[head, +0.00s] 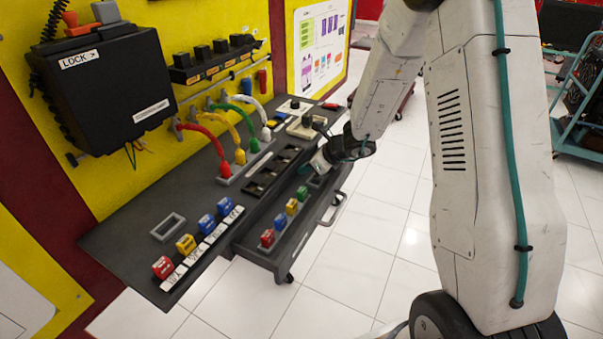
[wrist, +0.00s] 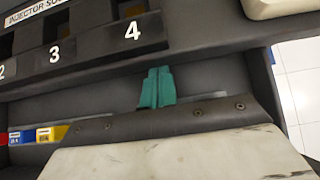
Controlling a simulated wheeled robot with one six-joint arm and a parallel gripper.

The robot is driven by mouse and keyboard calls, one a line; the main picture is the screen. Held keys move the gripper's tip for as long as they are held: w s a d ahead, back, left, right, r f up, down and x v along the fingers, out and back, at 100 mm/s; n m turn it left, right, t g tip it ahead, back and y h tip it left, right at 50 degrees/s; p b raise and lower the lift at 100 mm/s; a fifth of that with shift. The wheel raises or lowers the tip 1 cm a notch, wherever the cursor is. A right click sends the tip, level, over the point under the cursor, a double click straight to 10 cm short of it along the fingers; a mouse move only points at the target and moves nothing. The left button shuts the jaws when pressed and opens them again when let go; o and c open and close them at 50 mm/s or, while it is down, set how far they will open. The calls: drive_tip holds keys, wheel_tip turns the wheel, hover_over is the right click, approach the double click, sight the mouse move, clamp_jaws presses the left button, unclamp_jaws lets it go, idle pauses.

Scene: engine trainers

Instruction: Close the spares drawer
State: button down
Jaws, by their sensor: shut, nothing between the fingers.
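The spares drawer (head: 310,226) stands pulled out from under the dark workbench in the head view, with a handle (head: 336,210) on its front. My gripper (head: 318,164) is at the drawer's far end, by the bench edge. In the wrist view its teal fingers (wrist: 157,88) are together and empty, just below the socket marked 4. A blue block (wrist: 22,137) and a yellow block (wrist: 52,134) show at the left. Fingertip contact cannot be told.
The bench top carries a row of dark sockets (head: 273,172), coloured hoses (head: 205,140) and labelled blocks (head: 186,243) near its front left. A yellow panel with a black box (head: 105,85) stands behind. White tiled floor (head: 350,270) is clear in front of the drawer.

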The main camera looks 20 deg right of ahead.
drive_tip(key=shift+w+a, duration=0.1)
drive_tip(key=shift+w, duration=0.2)
